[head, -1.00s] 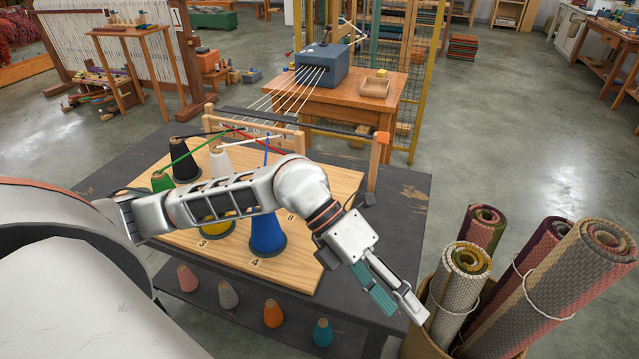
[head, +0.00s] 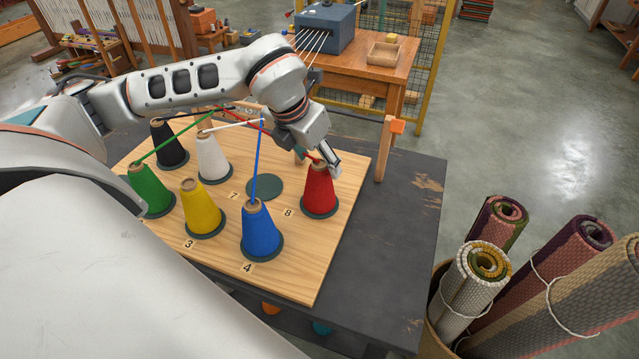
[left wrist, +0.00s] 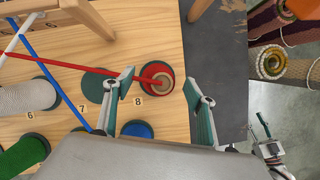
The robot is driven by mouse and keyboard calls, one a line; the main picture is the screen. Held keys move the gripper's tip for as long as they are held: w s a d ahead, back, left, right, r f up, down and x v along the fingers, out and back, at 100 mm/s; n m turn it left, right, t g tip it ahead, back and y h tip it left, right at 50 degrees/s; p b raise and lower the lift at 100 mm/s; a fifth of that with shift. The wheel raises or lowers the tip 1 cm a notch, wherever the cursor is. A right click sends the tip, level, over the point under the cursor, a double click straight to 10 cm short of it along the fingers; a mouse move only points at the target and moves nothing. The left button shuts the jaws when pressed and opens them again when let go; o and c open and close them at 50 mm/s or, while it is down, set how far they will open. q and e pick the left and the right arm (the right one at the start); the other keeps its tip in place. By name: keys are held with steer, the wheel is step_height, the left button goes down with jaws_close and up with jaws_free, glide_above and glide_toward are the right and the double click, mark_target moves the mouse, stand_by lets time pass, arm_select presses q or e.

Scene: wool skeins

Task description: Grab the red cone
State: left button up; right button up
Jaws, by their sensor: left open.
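The red cone (head: 320,192) stands upright on a dark disc by the number 8 on the wooden board (head: 300,275). A red yarn runs from its top. My left gripper (head: 318,165) is at the top of the red cone in the head view, and its fingers partly hide the tip. In the left wrist view the red cone (left wrist: 156,76) shows from above, a little beyond and between the two open fingers of the gripper (left wrist: 160,88). I cannot tell whether either finger touches it.
Blue (head: 260,232), yellow (head: 201,210), green (head: 150,192), white (head: 213,160) and black (head: 170,146) cones stand on the same board. A bare dark disc (head: 264,187) lies left of the red cone. A wooden post (head: 385,150) stands behind right. Rolled rugs (head: 470,275) stand at lower right.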

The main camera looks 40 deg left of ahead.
arm_select(q)
steer(key=shift+x, duration=1.1)
steer(key=x, duration=0.4)
steer(key=shift+s+d+f, duration=0.1)
steer(key=shift+d+f, duration=0.05)
steer(key=c, duration=1.3)
